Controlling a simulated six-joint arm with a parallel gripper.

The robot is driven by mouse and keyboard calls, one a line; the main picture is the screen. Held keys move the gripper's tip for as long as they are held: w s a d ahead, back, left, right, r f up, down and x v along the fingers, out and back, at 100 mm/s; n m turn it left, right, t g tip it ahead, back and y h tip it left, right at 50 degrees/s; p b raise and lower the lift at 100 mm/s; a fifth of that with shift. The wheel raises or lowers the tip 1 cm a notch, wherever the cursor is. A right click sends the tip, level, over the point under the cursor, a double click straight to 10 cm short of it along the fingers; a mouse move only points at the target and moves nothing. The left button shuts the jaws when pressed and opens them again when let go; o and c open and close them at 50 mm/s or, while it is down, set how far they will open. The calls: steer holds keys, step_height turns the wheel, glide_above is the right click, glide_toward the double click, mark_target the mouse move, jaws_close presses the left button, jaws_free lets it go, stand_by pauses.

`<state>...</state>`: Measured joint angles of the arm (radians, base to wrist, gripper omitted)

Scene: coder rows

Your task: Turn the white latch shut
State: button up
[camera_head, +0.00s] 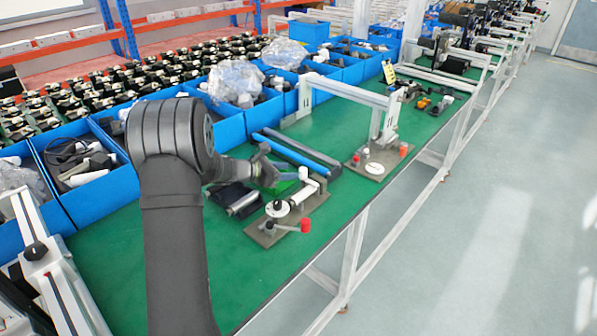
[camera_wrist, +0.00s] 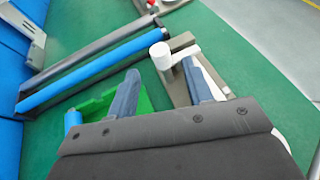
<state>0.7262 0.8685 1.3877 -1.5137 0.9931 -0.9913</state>
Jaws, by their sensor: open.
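The fixture with the white latch is a grey-brown plate (camera_head: 262,232) near the front edge of the green bench. The white latch (camera_head: 313,184) is at its far end, with a short upright white knob. A white disc (camera_head: 277,208) and a red-ended handle (camera_head: 305,226) are at its near end. My gripper (camera_head: 284,178) is open, low and just left of the latch. In the wrist view my gripper (camera_wrist: 161,67) has its two fingers apart, with the white knob (camera_wrist: 161,55) ahead between their tips. The right finger hides part of the latch arm; contact cannot be told.
A green block (camera_wrist: 95,106) lies by the left finger. Blue and dark bars (camera_head: 290,150) lie behind. A second fixture (camera_head: 371,169) with a red knob stands farther right. Blue bins (camera_head: 103,204) line the back. The bench's front edge is close to the latch fixture.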

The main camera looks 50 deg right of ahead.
mark_target(300, 171)
steer(key=v, duration=1)
steer(key=shift+a, duration=0.15)
steer(key=shift+r, duration=0.1)
steer(key=x, duration=1.7)
